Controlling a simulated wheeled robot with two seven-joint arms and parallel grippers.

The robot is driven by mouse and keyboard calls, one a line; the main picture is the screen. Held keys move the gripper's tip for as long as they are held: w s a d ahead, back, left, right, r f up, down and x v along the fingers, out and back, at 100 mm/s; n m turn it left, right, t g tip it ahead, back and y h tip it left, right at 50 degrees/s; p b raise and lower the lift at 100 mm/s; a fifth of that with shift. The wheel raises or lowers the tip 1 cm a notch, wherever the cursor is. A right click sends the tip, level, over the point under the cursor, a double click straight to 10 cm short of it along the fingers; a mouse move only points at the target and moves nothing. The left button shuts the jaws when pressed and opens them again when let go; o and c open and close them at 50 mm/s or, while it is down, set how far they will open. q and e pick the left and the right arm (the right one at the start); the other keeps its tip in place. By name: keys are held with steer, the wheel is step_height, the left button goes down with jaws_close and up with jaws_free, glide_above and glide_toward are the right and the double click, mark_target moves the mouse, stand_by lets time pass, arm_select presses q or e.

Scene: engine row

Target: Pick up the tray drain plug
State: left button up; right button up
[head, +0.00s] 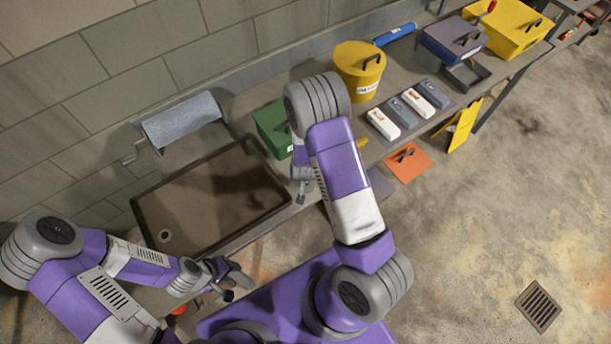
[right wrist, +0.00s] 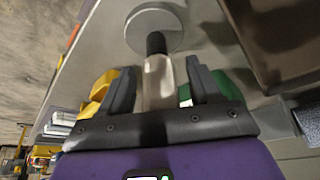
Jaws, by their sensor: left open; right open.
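A pale stem with a black neck and a round grey disc, which looks like the drain plug (right wrist: 158,80), shows in the right wrist view. Its pale part stands between the two fingers of my right gripper (right wrist: 159,68), which is open with visible gaps on both sides. The disc lies beyond the fingertips, over the grey bench top. In the head view my right gripper (head: 301,190) is mostly hidden by its own arm, beside the brown tray (head: 205,195). My left gripper (head: 232,285) is open and empty near the bench's front edge.
A green box (head: 272,128) stands close behind my right arm. A yellow bucket (head: 358,68), white and grey blocks (head: 408,108) and an orange card (head: 408,162) are further right.

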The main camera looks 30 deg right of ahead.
steer(key=shift+r, duration=0.1)
steer(key=c, duration=1.1)
